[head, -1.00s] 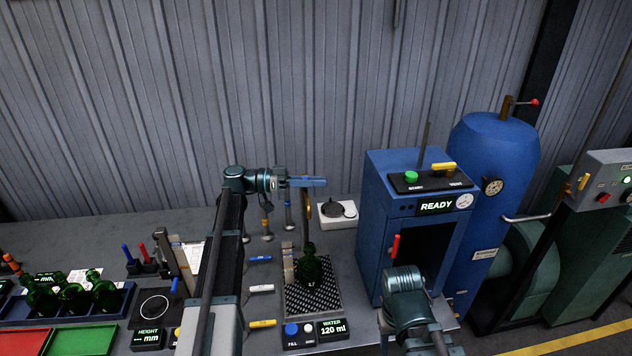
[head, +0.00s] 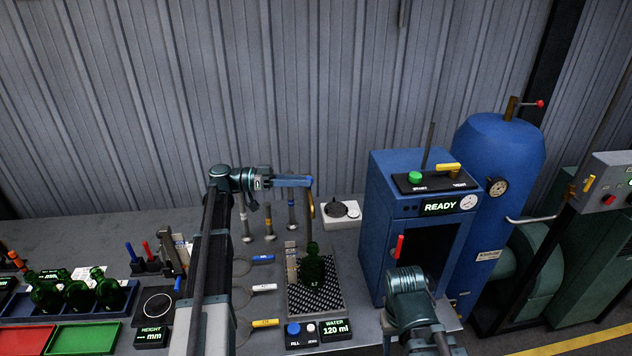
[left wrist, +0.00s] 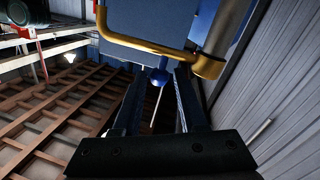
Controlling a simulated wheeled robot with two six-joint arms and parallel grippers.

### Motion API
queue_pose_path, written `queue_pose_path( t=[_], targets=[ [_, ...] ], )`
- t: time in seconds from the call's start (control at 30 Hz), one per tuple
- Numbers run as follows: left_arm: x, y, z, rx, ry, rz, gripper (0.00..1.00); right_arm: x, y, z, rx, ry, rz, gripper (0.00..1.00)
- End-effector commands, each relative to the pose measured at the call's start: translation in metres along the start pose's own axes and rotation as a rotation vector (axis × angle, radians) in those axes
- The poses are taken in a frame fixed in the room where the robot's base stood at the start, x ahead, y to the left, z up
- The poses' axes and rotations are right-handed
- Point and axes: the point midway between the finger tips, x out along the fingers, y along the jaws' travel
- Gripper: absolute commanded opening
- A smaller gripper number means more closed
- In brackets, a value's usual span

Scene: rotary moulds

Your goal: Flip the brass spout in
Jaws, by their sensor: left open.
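The brass spout (head: 311,206) stands above the green bottle (head: 312,265) on the perforated plate. No right gripper jaws show; my right arm is in front of the blue cabinet.
The blue cabinet (head: 377,230) reading READY and a blue tank (head: 505,155) stand to the right. Trays of green bottles (head: 80,295) are at left. A water display (head: 337,328) is in front of the plate.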

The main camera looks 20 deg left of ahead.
Motion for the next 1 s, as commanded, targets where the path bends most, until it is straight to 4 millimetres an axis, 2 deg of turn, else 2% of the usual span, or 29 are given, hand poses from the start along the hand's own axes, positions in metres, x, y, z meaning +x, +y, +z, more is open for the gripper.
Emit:
queue_pose_path(
  t=[0.03, 0.2, 0.4, 0.6, 1.0],
  targets=[
    [-0.014, -0.002, -0.001, 0.000, 0.001, -0.003, 0.42, 0.000, 0.000, 0.000, 0.000, 0.000, 0.000, 0.50],
    [-0.049, -0.002, -0.001, 0.000, 0.001, -0.002, 0.42, 0.000, 0.000, 0.000, 0.000, 0.000, 0.000, 0.50],
    [-0.076, -0.001, 0.000, 0.000, 0.001, -0.001, 0.42, 0.000, 0.000, 0.000, 0.000, 0.000, 0.000, 0.50],
    [-0.087, 0.000, 0.000, 0.000, 0.000, 0.000, 0.42, 0.000, 0.000, 0.000, 0.000, 0.000, 0.000, 0.50],
    [-0.088, 0.000, 0.000, 0.000, 0.000, 0.000, 0.42, 0.000, 0.000, 0.000, 0.000, 0.000, 0.000, 0.50]
  ],
)
